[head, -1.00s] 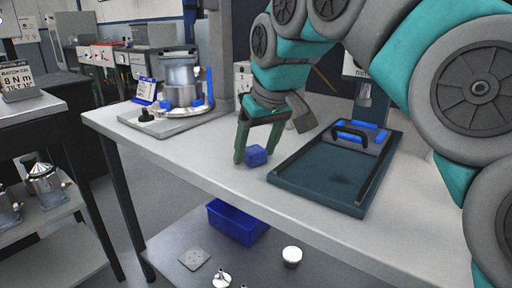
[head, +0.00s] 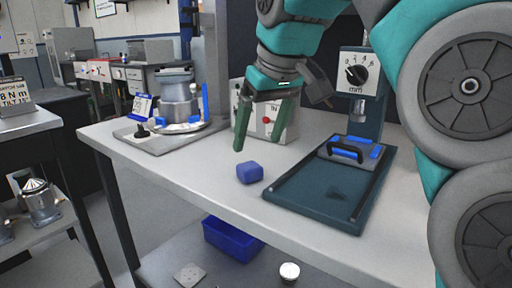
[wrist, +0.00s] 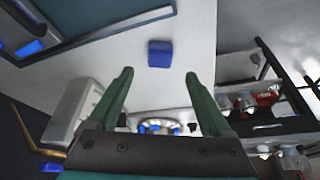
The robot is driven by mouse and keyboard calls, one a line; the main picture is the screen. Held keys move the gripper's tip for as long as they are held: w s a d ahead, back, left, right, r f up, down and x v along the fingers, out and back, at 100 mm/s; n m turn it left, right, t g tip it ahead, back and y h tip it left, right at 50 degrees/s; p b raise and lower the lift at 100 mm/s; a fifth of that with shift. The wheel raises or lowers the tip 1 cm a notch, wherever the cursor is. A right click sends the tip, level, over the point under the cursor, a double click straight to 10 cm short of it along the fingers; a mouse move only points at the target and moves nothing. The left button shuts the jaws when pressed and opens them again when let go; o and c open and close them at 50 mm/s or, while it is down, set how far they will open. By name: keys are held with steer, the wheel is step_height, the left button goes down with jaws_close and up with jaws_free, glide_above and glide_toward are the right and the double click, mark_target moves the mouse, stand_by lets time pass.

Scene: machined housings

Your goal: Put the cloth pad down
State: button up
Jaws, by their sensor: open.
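The cloth pad (head: 250,172) is a small blue block-shaped pad. It rests on the light grey bench top (head: 205,180), just left of the dark teal fixture plate. My gripper (head: 262,140) is open and empty above and behind the pad, with its green fingers spread apart and not touching it. In the wrist view the pad (wrist: 160,53) lies on the bench ahead of the fingertips, and my gripper (wrist: 158,82) shows a clear gap between its fingers.
The fixture plate (head: 290,189) with a black-handled block (head: 345,151) stands to the right. A cylindrical housing (head: 179,100) sits on a grey base at the left. A grey box with a red button (head: 283,125) stands behind my gripper. A blue bin (head: 232,240) is on the lower shelf.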

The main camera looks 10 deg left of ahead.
steer(key=shift+p+v, duration=0.9)
steer(key=shift+v, duration=1.2)
steer(key=shift+d, duration=0.1)
steer(key=shift+s, duration=0.1)
